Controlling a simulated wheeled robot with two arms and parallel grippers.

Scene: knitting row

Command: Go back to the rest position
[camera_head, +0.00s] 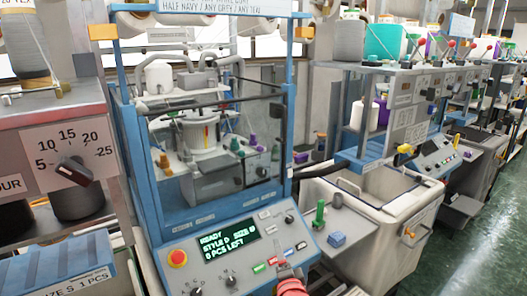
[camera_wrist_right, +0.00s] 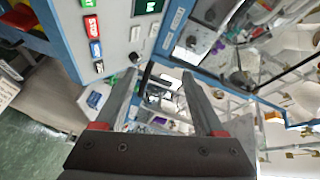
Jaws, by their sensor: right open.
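My right gripper (camera_head: 288,274) shows at the bottom edge of the head view, in front of the lower right part of a blue-framed knitting machine's control panel (camera_head: 192,238). My left gripper is in neither view.
A grey bin (camera_head: 375,215) stands right of the machine, with a small shelf (camera_head: 335,230) holding green and blue pieces between them. A dial box (camera_head: 65,150) and a blue box (camera_head: 60,270) stand at left. Green floor (camera_head: 470,250) is open at lower right.

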